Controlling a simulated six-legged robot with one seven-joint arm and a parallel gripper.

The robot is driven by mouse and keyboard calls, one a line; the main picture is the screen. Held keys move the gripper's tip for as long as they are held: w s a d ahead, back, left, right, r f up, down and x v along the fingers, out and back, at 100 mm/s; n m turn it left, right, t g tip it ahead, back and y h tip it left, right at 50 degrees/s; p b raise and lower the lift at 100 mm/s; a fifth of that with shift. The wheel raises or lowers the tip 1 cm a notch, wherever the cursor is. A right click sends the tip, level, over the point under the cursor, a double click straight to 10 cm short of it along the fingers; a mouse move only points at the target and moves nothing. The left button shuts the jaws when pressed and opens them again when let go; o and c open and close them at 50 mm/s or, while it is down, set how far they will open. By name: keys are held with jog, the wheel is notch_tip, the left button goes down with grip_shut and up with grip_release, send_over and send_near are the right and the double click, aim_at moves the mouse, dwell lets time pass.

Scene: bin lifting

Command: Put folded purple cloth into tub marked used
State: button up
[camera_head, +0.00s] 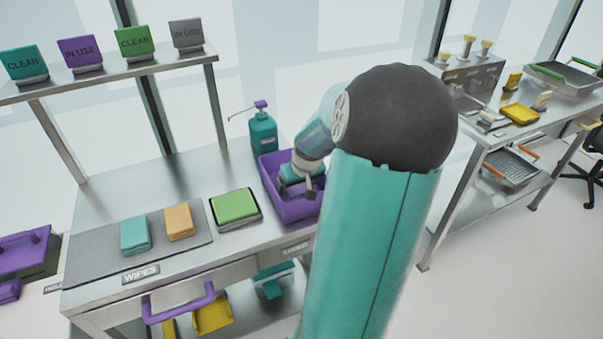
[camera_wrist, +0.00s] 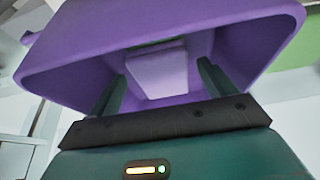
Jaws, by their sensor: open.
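The purple tub (camera_head: 283,203) stands on the steel bench, above a front label (camera_head: 295,250) that reads USED. In the wrist view the tub's purple wall (camera_wrist: 75,60) surrounds my fingers. A folded light purple cloth (camera_wrist: 158,72) shows inside the tub, between and beyond my fingertips. My gripper (camera_wrist: 155,88) is open, with one finger on each side of the cloth and gaps showing. In the head view my gripper (camera_head: 308,190) reaches down into the tub; the cloth is hidden there, and my arm covers the tub's right side.
Left of the tub are a green cloth (camera_head: 235,205) on a dark tray, an orange cloth (camera_head: 179,222) and a teal cloth (camera_head: 135,235) on a grey mat. A teal pump bottle (camera_head: 263,130) stands behind the tub. A shelf with signs (camera_head: 80,52) rises at the back left.

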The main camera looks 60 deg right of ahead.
jog(key=v, duration=1)
jog(key=shift+a+r, duration=0.15)
jog(key=shift+s, duration=0.1)
